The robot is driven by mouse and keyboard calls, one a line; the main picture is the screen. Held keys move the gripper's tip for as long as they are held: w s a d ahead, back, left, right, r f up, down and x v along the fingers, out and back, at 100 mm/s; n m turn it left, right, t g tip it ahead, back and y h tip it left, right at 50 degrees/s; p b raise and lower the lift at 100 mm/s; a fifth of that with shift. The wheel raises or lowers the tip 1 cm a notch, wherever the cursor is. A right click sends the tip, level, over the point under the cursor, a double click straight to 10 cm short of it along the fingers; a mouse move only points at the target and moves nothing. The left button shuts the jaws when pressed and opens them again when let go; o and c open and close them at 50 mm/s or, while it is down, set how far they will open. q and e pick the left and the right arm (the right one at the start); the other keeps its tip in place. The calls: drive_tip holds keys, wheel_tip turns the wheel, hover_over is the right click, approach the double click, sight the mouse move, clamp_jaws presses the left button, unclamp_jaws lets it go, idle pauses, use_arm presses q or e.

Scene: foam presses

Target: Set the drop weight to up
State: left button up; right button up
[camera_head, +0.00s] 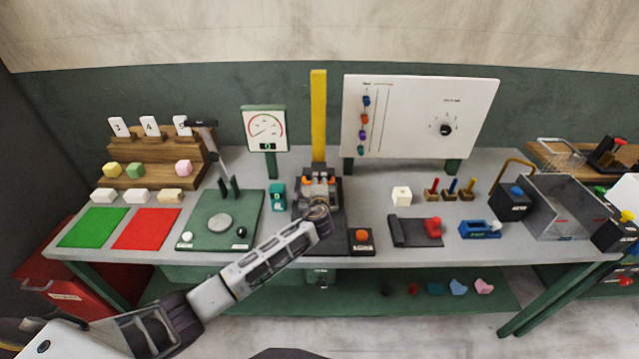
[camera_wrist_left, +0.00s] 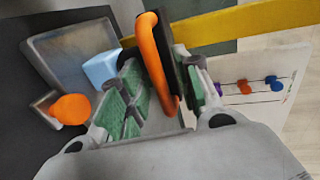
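The press has a tall yellow column (camera_head: 319,115); it crosses the top of the left wrist view (camera_wrist_left: 235,28). A grey part with orange bits (camera_head: 321,174), which looks like the drop weight, sits low at the column's foot, partly hidden by my gripper. In the left wrist view an orange handle (camera_wrist_left: 157,55) with a dark plate beside it lies between my fingers. My left gripper (camera_head: 318,206) is at the press front; its green-padded fingers (camera_wrist_left: 163,85) stand apart around the handle, with a gap on the left side. My right gripper is out of view.
An orange button box (camera_head: 361,238) stands right of the press base. A teal block (camera_head: 278,196) and a green plate with a lever (camera_head: 205,235) are to the left. A white panel (camera_head: 410,115) stands behind right. The wrist view shows a light blue block (camera_wrist_left: 102,70).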

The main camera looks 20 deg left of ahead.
use_arm(q)
drive_tip(key=shift+w, duration=0.1)
clamp_jaws()
idle(0.3)
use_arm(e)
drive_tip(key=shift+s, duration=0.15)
